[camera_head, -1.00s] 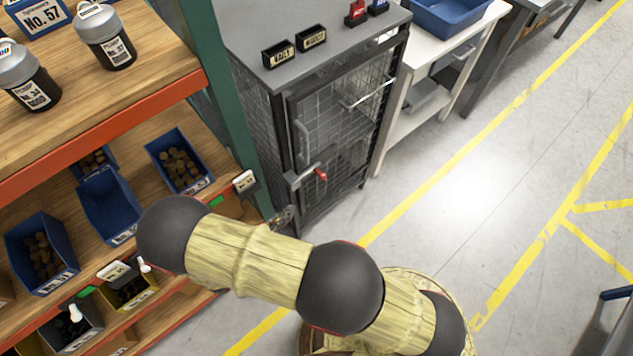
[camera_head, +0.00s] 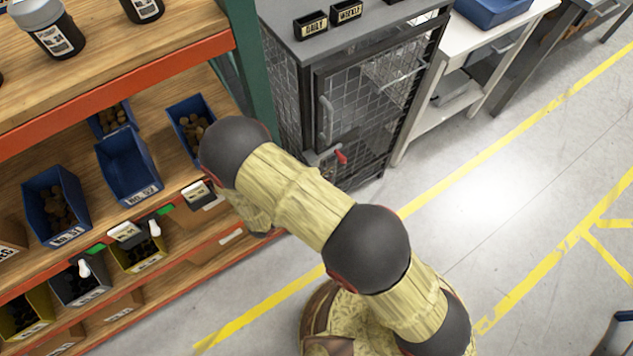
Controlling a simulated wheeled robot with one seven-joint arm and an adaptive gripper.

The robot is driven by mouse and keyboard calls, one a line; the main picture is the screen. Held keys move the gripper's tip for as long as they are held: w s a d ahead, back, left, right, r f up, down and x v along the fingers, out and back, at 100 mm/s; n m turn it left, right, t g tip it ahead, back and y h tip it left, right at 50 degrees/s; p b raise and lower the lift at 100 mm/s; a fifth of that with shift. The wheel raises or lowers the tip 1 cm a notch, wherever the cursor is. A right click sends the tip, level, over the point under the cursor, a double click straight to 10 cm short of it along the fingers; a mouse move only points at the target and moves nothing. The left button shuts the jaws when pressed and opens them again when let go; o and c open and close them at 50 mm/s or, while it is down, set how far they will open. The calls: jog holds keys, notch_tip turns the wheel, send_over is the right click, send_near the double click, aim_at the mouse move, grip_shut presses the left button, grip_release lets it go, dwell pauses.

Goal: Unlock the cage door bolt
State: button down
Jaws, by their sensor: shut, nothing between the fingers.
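The cage door (camera_head: 373,95) is a dark metal frame with wire mesh and a grey upright handle (camera_head: 326,118). It looks closed. Its bolt (camera_head: 322,157) is a grey plate low on the door's left side, with a red knob (camera_head: 341,157) at its right. Only a small tip of my gripper (camera_head: 327,173) seems to show, just below the bolt and behind my arm; the rest is hidden. It looks shut and empty. I cannot tell whether it touches the bolt.
A wooden shelf rack (camera_head: 110,72) with orange edges and a green post (camera_head: 250,65) stands left, close to my arm. It holds blue bins (camera_head: 128,168). Two small labelled boxes (camera_head: 331,20) sit on the cage top. A white bench (camera_head: 478,75) stands right.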

jog(key=shift+b+x, duration=0.35)
jog(key=shift+x, duration=1.15)
jog(key=shift+w+d+p, duration=0.15)
jog(key=shift+w+d, duration=0.5)
jog(key=shift+d, duration=0.3)
jog(key=shift+w+d+p, duration=0.15)
jog(key=shift+w+d, duration=0.5)
jog(key=shift+d, duration=0.3)
jog(key=shift+a, duration=0.1)
jog(key=shift+s+a+r, duration=0.1)
jog(key=shift+s+a, duration=0.1)
jog(key=shift+s, duration=0.05)
jog(key=p, duration=0.3)
send_near(344, 162)
jog(key=f+v, duration=0.1)
jog(key=v, duration=0.2)
jog(key=shift+s+r, duration=0.25)
jog(key=shift+r, duration=0.4)
